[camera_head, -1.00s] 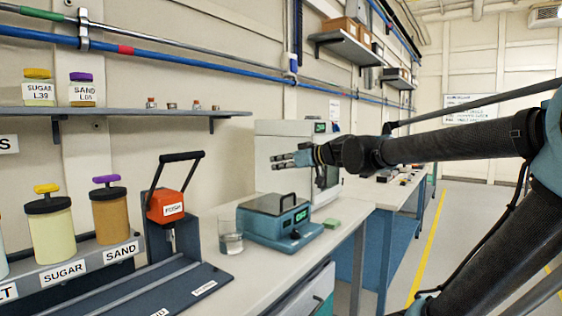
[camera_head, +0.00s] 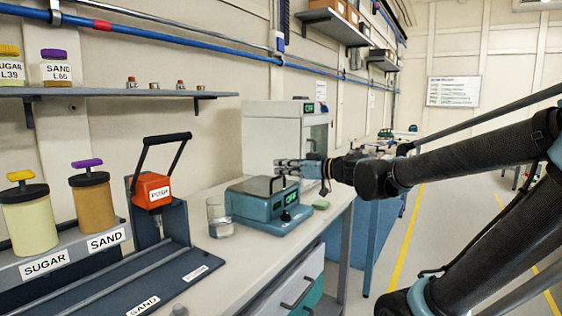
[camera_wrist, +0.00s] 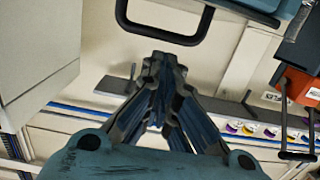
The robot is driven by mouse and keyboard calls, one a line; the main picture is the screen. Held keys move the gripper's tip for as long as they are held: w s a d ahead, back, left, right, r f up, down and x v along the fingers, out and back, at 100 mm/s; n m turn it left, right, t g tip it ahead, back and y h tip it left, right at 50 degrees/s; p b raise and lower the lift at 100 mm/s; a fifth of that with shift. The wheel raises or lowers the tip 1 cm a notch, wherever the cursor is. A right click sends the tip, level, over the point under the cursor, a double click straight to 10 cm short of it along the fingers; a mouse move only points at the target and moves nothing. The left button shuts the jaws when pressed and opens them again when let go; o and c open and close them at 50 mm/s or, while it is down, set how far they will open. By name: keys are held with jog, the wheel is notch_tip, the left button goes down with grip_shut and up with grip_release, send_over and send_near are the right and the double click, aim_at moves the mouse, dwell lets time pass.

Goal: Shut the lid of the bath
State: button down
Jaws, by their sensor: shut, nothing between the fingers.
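The bath (camera_head: 268,208) is a squat teal box with a green display, standing on the bench. Its dark lid (camera_head: 252,187) appears to lie flat on top; I cannot tell whether it covers the whole opening. A black loop handle (camera_head: 278,185) stands up from the lid. In the wrist view a black loop handle (camera_wrist: 160,38) is close beyond my fingertips, with part of a teal body at the top edge. My gripper (camera_head: 277,167) is shut and empty, just above the handle in the head view; contact is not visible. It also shows in the wrist view (camera_wrist: 163,68).
A glass beaker (camera_head: 220,217) stands left of the bath, and a green block (camera_head: 321,204) lies to its right. A white cabinet (camera_head: 285,137) stands behind. A red press (camera_head: 154,190) and sugar and sand jars are at left. The floor aisle at right is clear.

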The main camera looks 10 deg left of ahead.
aim_at(278, 177)
jog(key=f, duration=0.1)
jog(key=d+f, duration=0.1)
jog(key=f, duration=0.1)
jog(key=shift+d+f, duration=0.1)
jog(key=shift+f, duration=0.15)
jog(key=shift+s+r, duration=0.2)
jog(key=shift+s, duration=0.05)
jog(key=shift+r, duration=0.1)
